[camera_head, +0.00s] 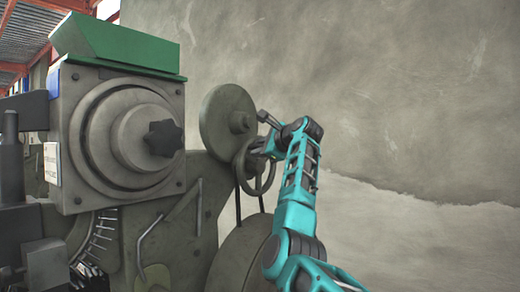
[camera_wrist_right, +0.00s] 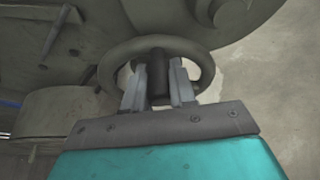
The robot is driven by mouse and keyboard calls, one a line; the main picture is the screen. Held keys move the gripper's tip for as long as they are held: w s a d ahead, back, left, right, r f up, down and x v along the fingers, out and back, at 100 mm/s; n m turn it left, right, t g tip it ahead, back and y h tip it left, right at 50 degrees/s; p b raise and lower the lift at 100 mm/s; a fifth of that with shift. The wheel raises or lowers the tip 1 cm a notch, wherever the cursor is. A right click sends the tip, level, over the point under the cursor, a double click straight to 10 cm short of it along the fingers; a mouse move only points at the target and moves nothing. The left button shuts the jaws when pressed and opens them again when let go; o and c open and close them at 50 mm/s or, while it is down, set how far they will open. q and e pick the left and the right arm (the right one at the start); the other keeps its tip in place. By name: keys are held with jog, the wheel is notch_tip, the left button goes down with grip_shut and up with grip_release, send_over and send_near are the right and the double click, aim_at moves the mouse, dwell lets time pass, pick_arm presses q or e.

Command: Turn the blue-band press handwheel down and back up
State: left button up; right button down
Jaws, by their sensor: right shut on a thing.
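The press handwheel (camera_head: 270,178) is a dark grey ring on the right side of a large grey-green press (camera_head: 215,185), below a round disc. In the right wrist view, the handwheel (camera_wrist_right: 105,65) shows its rim and a dark bar at its middle. My right gripper (camera_head: 262,146) reaches it from the right. Its two grey fingers, seen in the wrist view (camera_wrist_right: 158,85), stand on either side of the dark bar and are shut on the handwheel. The gripper hides part of the wheel in the head view. My left gripper is out of view.
The press has a green top cover (camera_head: 120,48) and a round flange (camera_head: 125,140) at left. A flat round disc (camera_head: 222,120) sits just above the handwheel. A bare grey wall (camera_head: 400,90) stands behind. The space right of my right arm looks clear.

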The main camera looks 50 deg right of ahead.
jog(key=shift+r, duration=0.3)
jog(key=c, duration=1)
grip_release()
jog(key=shift+w+a+f, duration=0.1)
jog(key=shift+w, duration=0.05)
jog(key=shift+o, duration=0.4)
jog(key=shift+f, duration=0.1)
jog(key=shift+s, duration=0.5)
jog(key=b+v, duration=0.2)
jog(key=v, duration=1)
jog(key=shift+b, duration=0.3)
